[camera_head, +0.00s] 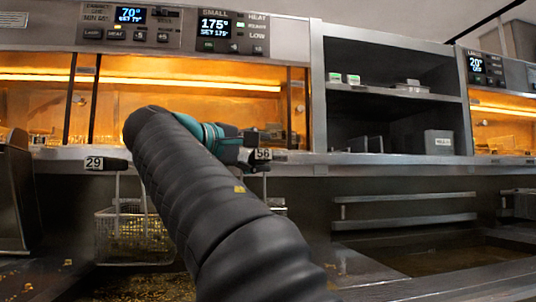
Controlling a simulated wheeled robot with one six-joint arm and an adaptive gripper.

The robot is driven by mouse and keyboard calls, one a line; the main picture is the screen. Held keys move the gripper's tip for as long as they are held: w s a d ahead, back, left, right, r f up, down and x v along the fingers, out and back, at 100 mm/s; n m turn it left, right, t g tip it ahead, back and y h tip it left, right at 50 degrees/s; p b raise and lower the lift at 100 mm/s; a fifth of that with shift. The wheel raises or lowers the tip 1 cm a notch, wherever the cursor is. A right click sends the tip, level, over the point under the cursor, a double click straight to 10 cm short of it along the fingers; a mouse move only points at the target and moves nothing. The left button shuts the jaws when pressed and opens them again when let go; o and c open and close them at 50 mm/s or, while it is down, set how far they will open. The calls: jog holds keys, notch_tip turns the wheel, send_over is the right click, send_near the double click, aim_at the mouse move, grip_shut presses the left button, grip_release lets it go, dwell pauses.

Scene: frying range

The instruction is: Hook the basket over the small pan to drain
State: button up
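A wire basket (133,238) is at the left, below a black handle tagged 29 (104,163), with its lower part close to the oil. A second handle, tagged 56 (263,154), is at the middle. Part of its basket (278,205) shows below, mostly hidden behind my arm. My gripper (258,146) is at the 56 handle; whether its fingers are closed on it is not clear. The small pan is mostly hidden by my arm; the panel marked SMALL (224,32) above reads 175.
A steel ledge (400,160) runs across behind the pans. A wider oil pan (450,262) at the right has a rail (405,205) behind it and no basket visible in it. Shelves (395,93) hold small containers. A steel wall (15,205) stands at far left.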

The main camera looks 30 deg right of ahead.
jog(key=v, duration=0.9)
jog(key=shift+d, duration=0.15)
